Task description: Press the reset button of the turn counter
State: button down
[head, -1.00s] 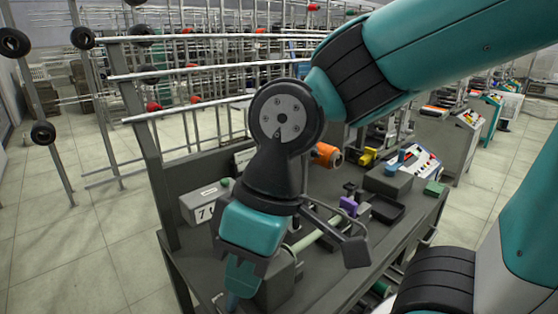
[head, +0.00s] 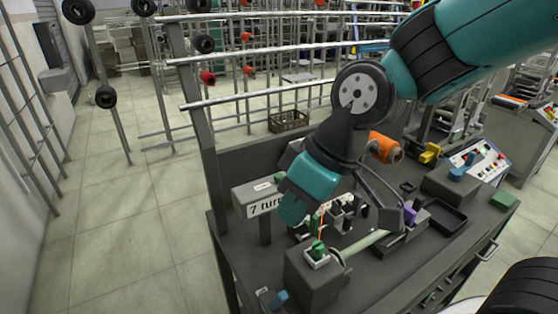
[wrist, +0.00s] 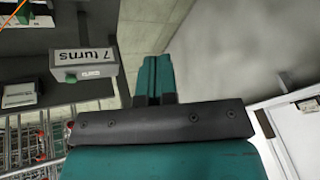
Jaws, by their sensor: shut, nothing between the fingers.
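The turn counter (head: 262,205) is a grey box on a short post at the left of the bench, its front reading "7 turns" in the head view. A green button (head: 280,178) sits on it, behind a small label. In the wrist view the counter (wrist: 84,62) is at upper left, with the green button (wrist: 71,78) at its lower edge. My gripper (head: 291,216) is just right of the counter in the head view, pointing down. In the wrist view its teal fingers (wrist: 154,75) are together and empty, clear of the button in the picture.
A grey box with a green knob (head: 318,251) stands below my gripper, a pale rod (head: 366,245) running right from it. A blue knob (head: 279,298) is at the front edge. A black tray (head: 446,219) and a control panel (head: 478,162) are at right. Open floor lies left.

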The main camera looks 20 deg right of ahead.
jog(key=w+r+n+t+p, duration=0.2)
jog(key=w+r+t+p, duration=0.15)
jog(key=w+p, duration=0.8)
jog(key=w+d+f+n+t+p, duration=0.1)
jog(key=w+d+p, duration=0.1)
jog(key=w, duration=0.3)
jog(key=w+d+f+n+t+h+p, duration=0.1)
jog(key=w+d+n+t+p, duration=0.1)
jog(key=w, duration=0.4)
jog(key=d+p, duration=0.1)
jog(key=p, duration=0.1)
jog(key=shift+w+d+f+p, duration=0.2)
jog(key=shift+w+d+p, duration=0.05)
jog(key=shift+d+p, duration=0.05)
jog(key=b, duration=0.5)
send_over(278, 177)
notch_tip(278, 177, down, 8)
jog(key=shift+w+r, duration=0.1)
jog(key=shift+r, duration=0.05)
jog(key=shift+f+b, duration=0.35)
jog(key=shift+f, duration=0.2)
jog(key=shift+f+b, duration=0.45)
jog(key=shift+b, duration=0.15)
